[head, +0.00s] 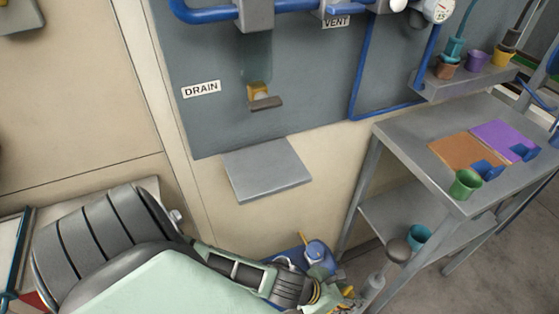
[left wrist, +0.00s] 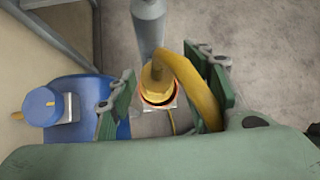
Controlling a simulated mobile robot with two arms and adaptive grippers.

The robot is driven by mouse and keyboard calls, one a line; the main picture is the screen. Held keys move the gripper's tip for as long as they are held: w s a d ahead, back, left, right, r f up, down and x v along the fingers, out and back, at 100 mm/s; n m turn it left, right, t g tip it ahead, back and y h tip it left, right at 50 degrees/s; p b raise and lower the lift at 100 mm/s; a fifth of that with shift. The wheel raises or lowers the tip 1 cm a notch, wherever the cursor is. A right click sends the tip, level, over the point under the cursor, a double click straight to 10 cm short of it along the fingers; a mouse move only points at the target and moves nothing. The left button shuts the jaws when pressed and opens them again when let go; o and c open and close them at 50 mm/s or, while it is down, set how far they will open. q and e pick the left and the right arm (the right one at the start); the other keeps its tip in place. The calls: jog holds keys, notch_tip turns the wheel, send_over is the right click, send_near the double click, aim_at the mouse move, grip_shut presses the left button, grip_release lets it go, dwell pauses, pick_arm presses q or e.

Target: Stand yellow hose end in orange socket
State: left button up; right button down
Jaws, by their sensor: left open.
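In the left wrist view, the yellow hose end (left wrist: 155,80) stands roughly upright inside the rim of the orange socket (left wrist: 157,98), which sits on a small pale block. The yellow hose (left wrist: 194,84) arcs from its top over to the right, past the right finger. My left gripper (left wrist: 159,76) is open, with one green finger on each side of the hose end. The left finger is apart from it; the right finger is close to the bent hose, and I cannot tell if they touch. How deep the end sits is hidden. My right gripper is not in view.
A blue tray (left wrist: 92,90) with a blue cylinder (left wrist: 43,107) lies left of the socket. A grey cylinder (left wrist: 148,25) stands just beyond it. In the head view, a grey table (head: 400,135) stands right, and a grey plate (head: 266,172) juts from the wall.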

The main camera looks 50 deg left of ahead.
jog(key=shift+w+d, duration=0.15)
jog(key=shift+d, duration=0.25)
